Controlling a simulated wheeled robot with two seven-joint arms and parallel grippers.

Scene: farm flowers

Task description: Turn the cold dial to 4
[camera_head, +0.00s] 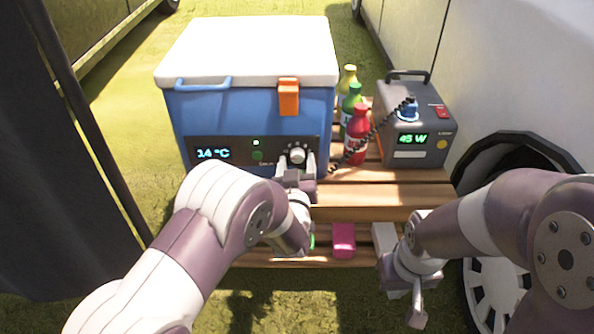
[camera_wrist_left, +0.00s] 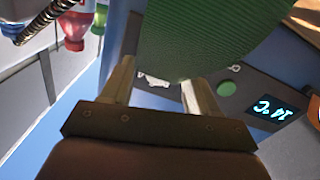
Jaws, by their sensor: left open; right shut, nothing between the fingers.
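The blue cooler (camera_head: 225,112) has a black front panel with a glowing display (camera_head: 212,153) that reads 14 °C. The pale round cold dial (camera_head: 297,155) is at the panel's right end. My left gripper (camera_head: 296,164) is open right at the dial, with a finger on either side of it; I cannot tell whether they touch it. In the left wrist view its two fingers (camera_wrist_left: 160,95) stand apart, and a large green ribbed surface hides most of what lies between and beyond them. My right gripper (camera_head: 417,302) is shut and empty, low at the right.
The cooler stands on a wooden slatted bench (camera_head: 375,195). A grey power box (camera_head: 415,125) reading 45 W and several bottles (camera_head: 356,135) stand to its right, with a coiled cable between. A pink block (camera_head: 343,240) lies on the lower slats. A vehicle wheel is at the right.

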